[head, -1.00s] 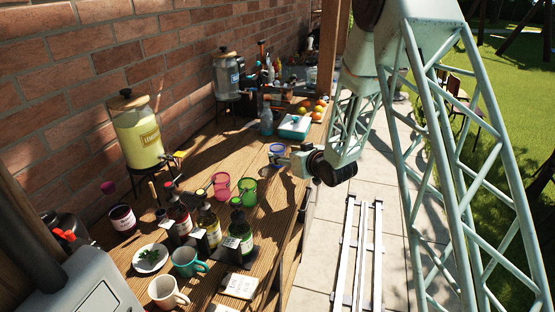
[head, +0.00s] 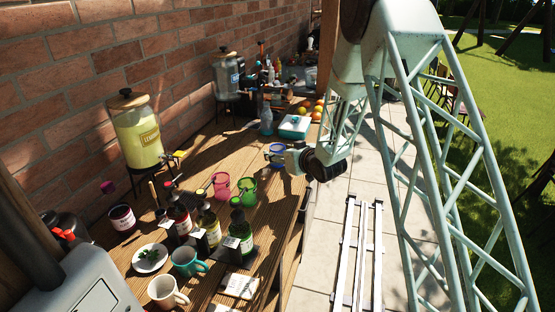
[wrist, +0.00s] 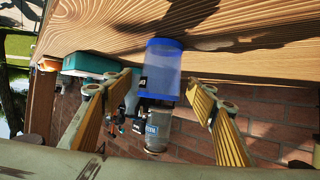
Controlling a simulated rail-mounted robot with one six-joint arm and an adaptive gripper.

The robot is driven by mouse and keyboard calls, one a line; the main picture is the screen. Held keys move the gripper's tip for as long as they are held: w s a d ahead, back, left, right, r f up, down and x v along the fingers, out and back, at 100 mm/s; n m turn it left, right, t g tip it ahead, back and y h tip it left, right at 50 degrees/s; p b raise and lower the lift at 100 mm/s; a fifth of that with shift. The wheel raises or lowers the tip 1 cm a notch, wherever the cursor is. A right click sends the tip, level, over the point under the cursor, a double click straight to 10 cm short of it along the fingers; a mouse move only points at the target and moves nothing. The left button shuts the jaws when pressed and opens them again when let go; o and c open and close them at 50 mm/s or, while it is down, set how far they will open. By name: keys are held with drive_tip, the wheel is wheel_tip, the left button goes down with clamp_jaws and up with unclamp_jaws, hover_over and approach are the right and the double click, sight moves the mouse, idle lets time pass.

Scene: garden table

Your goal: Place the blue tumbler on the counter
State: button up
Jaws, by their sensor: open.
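The blue tumbler (head: 277,150) stands on the wooden counter (head: 208,149), near its right edge in the head view. In the wrist view the tumbler (wrist: 163,72) is translucent blue with a darker blue rim and lies ahead, between the two finger lines. My gripper (head: 284,157) is at the tumbler's near right side in the head view and partly covers it. In the wrist view my gripper (wrist: 160,92) has its fingers wide apart, one each side of the tumbler, with a visible gap on both sides. Whether the fingertips reach around it is hard to tell.
A pink tumbler (head: 221,185) and a green tumbler (head: 247,190) stand left of my gripper. Several bottles (head: 208,228) and two mugs stand nearer. A teal-and-white box (head: 294,127) and oranges lie behind. A lemonade dispenser (head: 138,135) stands by the brick wall.

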drive_tip(key=shift+x, duration=0.8)
drive_tip(key=shift+c, duration=0.6)
drive_tip(key=c, duration=0.9)
